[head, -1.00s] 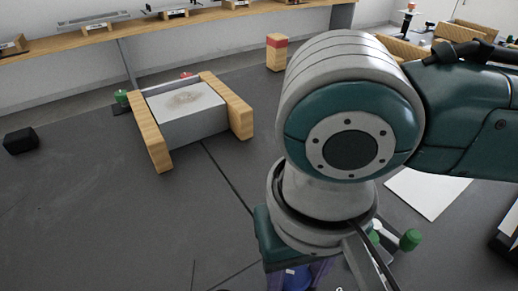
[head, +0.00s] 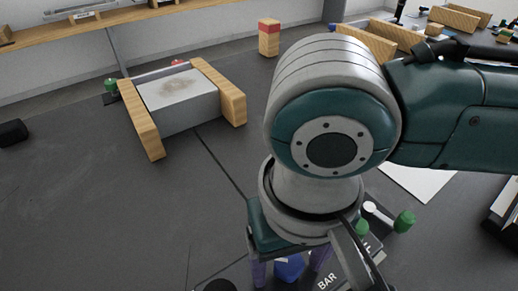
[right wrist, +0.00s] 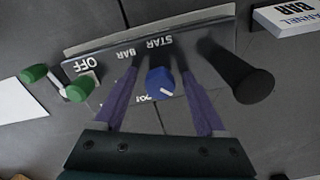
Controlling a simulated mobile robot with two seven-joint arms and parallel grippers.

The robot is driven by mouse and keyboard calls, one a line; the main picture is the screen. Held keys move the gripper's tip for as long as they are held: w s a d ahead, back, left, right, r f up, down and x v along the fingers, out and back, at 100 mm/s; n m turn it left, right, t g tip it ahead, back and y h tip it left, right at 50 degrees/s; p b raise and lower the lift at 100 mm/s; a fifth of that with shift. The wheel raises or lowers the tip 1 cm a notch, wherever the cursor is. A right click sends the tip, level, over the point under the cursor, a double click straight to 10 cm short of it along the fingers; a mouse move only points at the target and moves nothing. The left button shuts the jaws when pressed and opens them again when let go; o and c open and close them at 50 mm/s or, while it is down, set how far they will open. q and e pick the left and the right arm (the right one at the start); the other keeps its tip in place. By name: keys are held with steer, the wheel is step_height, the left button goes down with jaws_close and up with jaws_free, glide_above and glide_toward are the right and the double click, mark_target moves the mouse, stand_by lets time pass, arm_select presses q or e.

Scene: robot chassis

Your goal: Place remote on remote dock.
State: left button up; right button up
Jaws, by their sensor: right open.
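My right gripper (head: 289,262) is open, its two purple fingers pointing down. In the right wrist view the gripper (right wrist: 160,72) has one finger on each side of a blue knob (right wrist: 160,84), over a grey panel (right wrist: 200,34) lettered "STAR BAR" and "OFF". I cannot tell whether the fingers touch the knob. The blue knob also shows between the fingers in the head view (head: 289,268). No object is clearly recognizable as the remote or the remote dock. My right arm hides part of the panel in the head view. My left gripper is not in view.
The panel also carries a green-ended lever (right wrist: 58,83) and a black cylinder (right wrist: 252,84). A white-topped box lettered "BAR" (right wrist: 287,17) lies at the wrist view's upper right. A grey block between wooden sides (head: 185,100) stands on the dark floor, with free room in front.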

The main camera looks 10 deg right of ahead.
mark_target(289, 265)
step_height(289, 265, up, 12)
steer(key=p, duration=0.3)
steer(key=s+a+n+t+y, duration=0.2)
steer(key=s+a+y, duration=0.1)
steer(key=a+y, duration=0.15)
steer(key=s+d+f+h, duration=0.2)
steer(key=d, duration=0.5)
steer(key=s+d+f+t+h, duration=0.1)
steer(key=s+d+f+h, duration=0.1)
steer(key=d, duration=0.6)
steer(key=shift+s+f+t, duration=0.2)
steer(key=shift+s+t, duration=0.1)
steer(key=shift+s, duration=0.25)
